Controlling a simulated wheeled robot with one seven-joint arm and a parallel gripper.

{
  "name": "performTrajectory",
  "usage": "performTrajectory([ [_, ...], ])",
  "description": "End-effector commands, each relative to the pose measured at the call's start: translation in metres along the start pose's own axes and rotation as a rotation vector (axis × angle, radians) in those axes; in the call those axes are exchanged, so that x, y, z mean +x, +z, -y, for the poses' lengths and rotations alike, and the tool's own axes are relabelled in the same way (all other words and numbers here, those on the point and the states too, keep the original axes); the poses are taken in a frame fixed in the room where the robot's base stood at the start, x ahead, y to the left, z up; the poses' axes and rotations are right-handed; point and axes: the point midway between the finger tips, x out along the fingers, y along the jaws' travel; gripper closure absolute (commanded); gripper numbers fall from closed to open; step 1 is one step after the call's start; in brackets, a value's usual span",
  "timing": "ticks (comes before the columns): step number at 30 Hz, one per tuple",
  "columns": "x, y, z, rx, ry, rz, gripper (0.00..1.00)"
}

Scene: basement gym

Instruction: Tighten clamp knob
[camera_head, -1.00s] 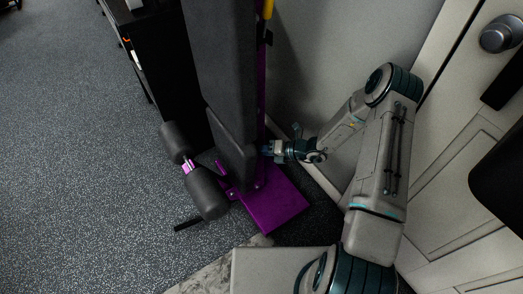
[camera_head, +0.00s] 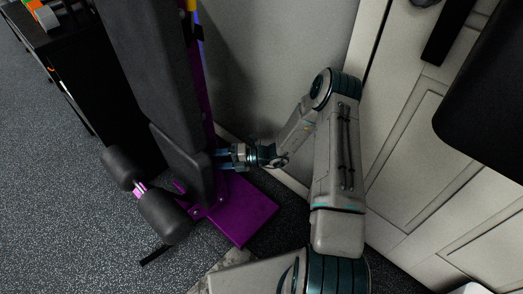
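An upright folded gym bench with dark grey pads (camera_head: 150,70) and a purple frame (camera_head: 244,212) stands left of centre. My gripper (camera_head: 218,160) reaches in from the right, with its fingertips at the right edge of the lower pad, close to the purple upright. The fingertips are small and partly lost against the dark pad, so whether they are open, shut or holding something cannot be told. I cannot make out a clamp knob; it may be hidden behind the fingers or the pad.
Foam rollers (camera_head: 164,215) stick out at the bench's lower left. A black cabinet (camera_head: 75,75) stands behind it on the left. A grey wall (camera_head: 270,60) and a panelled door (camera_head: 440,170) bound the right side. Speckled floor (camera_head: 50,210) is clear at left.

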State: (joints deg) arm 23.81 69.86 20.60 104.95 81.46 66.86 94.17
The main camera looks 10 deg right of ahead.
Motion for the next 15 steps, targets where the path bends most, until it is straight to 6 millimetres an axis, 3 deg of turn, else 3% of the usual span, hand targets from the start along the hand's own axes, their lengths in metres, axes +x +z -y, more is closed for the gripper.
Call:
performTrajectory([
  [1, 0.001, -0.001, 0.008, 0.022, 0.025, 0.000, 0.36],
  [10, 0.001, -0.001, 0.011, 0.167, 0.170, 0.001, 0.36],
  [11, -0.010, 0.001, 0.004, 0.163, 0.163, 0.005, 0.36],
  [15, -0.038, 0.001, 0.007, 0.161, 0.161, 0.004, 0.36],
])
